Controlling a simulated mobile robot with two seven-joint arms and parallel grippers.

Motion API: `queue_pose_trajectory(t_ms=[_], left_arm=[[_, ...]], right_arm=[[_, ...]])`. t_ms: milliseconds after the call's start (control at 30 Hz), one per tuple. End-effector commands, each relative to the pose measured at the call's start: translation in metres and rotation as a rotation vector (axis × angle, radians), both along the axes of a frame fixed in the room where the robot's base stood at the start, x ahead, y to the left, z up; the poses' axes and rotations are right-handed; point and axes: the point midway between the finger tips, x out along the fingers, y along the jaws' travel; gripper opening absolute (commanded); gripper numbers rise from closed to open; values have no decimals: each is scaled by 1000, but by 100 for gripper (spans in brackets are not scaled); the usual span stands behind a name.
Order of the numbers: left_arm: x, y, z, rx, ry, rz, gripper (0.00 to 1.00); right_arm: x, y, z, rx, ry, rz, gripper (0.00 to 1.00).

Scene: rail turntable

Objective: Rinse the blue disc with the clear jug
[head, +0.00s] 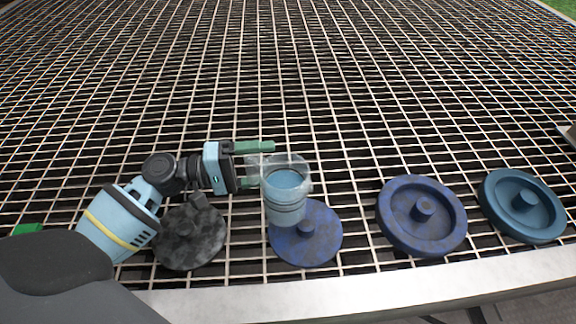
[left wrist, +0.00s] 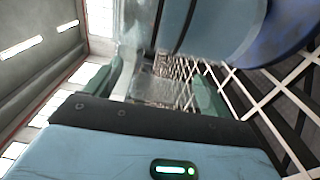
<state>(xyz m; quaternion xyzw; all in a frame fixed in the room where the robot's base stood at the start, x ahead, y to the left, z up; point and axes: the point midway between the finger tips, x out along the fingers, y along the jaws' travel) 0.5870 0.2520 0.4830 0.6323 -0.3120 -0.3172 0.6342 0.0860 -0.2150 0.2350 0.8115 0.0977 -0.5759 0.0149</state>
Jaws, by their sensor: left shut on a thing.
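The clear jug (head: 287,207) holds bluish water and looks about upright. My left gripper (head: 264,165), with green fingers, is shut on it from the left; it also shows in the left wrist view (left wrist: 165,88) with part of the jug (left wrist: 180,25). In the head view the jug overlaps the far left part of a flat, mottled blue disc (head: 322,240) with a centre knob. The height between jug and disc is hard to tell. Two more blue discs lie to the right: a rimmed, blotchy one (head: 393,216) and a smoother teal-blue one (head: 497,210). My right gripper is out of view.
A mottled dark grey disc (head: 190,248) with a knob lies below my left wrist. All discs lie on an open metal grating (head: 400,100). A pale metal beam (head: 400,286) runs along the near edge. The grating beyond the discs is clear.

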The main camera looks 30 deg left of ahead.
Motion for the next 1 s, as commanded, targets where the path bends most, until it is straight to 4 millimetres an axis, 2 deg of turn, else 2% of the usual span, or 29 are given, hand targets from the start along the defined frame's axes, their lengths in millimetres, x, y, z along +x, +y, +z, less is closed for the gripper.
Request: queue_pose_trajectory(t_ms=[167,367,733,1000], left_arm=[[1,0,-3,-2,-5,1,33],[1,0,-2,0,-6,1,33],[1,7,17,133,-28,0,33],[2,6,11,124,-25,1,33]], right_arm=[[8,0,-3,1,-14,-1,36],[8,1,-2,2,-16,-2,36],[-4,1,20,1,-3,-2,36],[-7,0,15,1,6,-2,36]])
